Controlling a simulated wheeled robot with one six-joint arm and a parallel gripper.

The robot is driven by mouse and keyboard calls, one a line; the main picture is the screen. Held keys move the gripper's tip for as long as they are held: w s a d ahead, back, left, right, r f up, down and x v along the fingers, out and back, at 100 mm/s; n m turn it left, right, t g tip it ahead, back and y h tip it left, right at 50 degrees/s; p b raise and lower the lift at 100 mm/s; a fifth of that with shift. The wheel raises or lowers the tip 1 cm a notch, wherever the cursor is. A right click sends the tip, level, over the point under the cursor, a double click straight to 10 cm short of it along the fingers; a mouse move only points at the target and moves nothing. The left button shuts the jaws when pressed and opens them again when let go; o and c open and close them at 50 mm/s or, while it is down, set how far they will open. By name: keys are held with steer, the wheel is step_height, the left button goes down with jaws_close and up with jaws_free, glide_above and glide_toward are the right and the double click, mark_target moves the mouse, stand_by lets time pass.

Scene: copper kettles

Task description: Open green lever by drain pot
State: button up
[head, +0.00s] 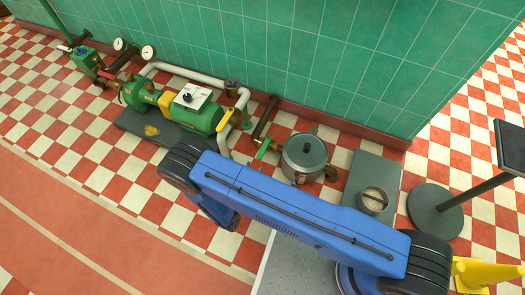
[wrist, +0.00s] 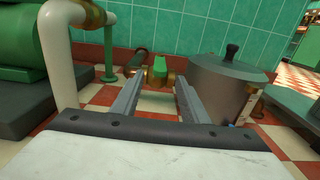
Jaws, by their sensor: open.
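The green lever (head: 263,148) sits on a dark brass-ended pipe just left of the drain pot (head: 303,162), a grey lidded pot with a black knob. In the wrist view the green lever (wrist: 159,75) is end-on on its brass valve, straight ahead between the fingers. The drain pot (wrist: 222,88) stands to the right there. My gripper (wrist: 159,88) is open and empty, its two grey fingers pointing at the valve. The lever looks a little beyond the fingertips; I cannot tell any contact. In the head view my blue arm hides the gripper.
A green pump (head: 203,112) with a white pipe (head: 180,71) stands to the left. The white pipe (wrist: 60,50) rises close to the left finger. A metal cup (head: 372,200) sits on a grey slab (head: 372,168). A yellow cone (head: 485,273) lies right. The tiled wall is behind.

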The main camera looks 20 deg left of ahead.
mark_target(262, 150)
steer(key=w, duration=0.7)
steer(key=w+d, duration=0.1)
steer(key=w, duration=0.3)
steer(key=shift+w, duration=0.3)
jaws_close()
